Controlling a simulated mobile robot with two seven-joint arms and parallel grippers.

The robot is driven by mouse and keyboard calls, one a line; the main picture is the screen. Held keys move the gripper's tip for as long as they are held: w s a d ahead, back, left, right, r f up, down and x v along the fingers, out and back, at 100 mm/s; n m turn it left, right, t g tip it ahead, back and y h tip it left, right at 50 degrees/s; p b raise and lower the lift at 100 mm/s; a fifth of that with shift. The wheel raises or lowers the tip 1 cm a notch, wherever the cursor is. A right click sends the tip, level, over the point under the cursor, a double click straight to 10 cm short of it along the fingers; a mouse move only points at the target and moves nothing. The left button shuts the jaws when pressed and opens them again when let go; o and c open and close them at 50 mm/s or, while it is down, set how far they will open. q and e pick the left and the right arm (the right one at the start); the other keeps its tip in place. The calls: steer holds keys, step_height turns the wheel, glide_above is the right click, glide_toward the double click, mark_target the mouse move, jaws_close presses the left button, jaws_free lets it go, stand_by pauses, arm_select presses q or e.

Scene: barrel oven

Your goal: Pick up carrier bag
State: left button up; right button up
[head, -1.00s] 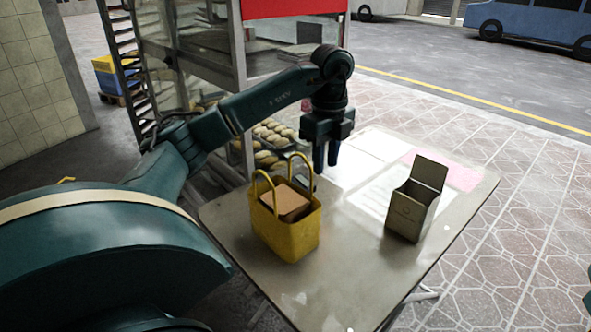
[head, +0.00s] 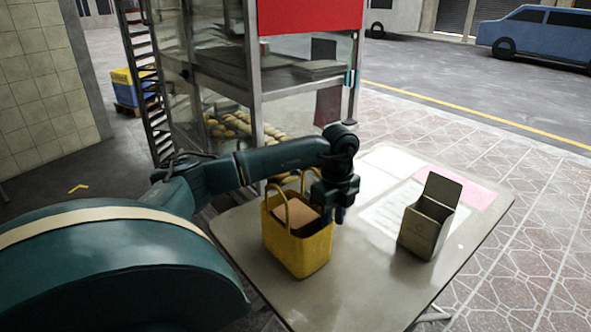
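The yellow carrier bag (head: 297,247) stands upright on the table, with two loop handles and a brown box (head: 297,216) inside it. My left gripper (head: 340,212) points down at the bag's right rear side, close to its rim and far handle. The gripper's body hides part of the far handle. I cannot tell whether its fingers touch the bag or how far apart they are. My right gripper is not in view.
The grey table (head: 350,290) also holds an open cardboard box (head: 427,222) at the right and paper sheets (head: 395,208) behind. A glass-sided cabinet with bread rolls (head: 235,125) stands behind the table. The table's front area is clear.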

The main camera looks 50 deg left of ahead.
arm_select(q)
jaws_close()
steer(key=shift+r, duration=0.15)
stand_by(0.5)
